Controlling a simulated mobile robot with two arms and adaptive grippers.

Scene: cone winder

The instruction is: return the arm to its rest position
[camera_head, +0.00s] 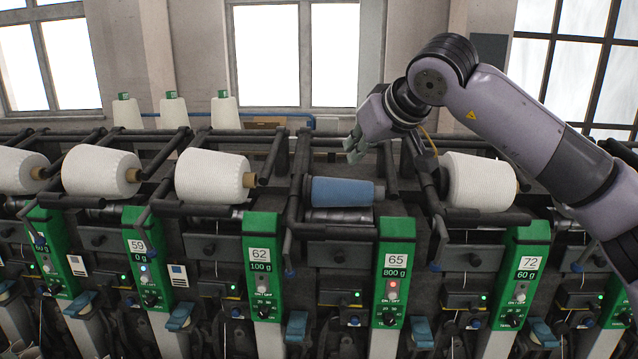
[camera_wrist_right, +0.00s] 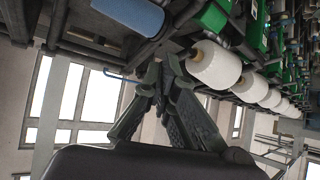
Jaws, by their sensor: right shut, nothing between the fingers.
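My right arm (camera_head: 535,115) comes in from the right in the head view and bends down over the machine. My right gripper (camera_head: 352,150) is shut and empty, above and behind the blue cone (camera_head: 341,191). In the right wrist view the fingertips of my right gripper (camera_wrist_right: 160,85) meet with nothing between them. The blue cone also shows at the top of the wrist view (camera_wrist_right: 130,14), apart from the fingers. My left gripper is not in view.
The cone winder has white yarn cones, one (camera_head: 480,181) under my right arm and one (camera_head: 212,177) left of the blue cone. Green control panels (camera_head: 393,270) line its front. Dark bars (camera_head: 300,165) run close to my gripper. White cones (camera_head: 174,110) stand behind.

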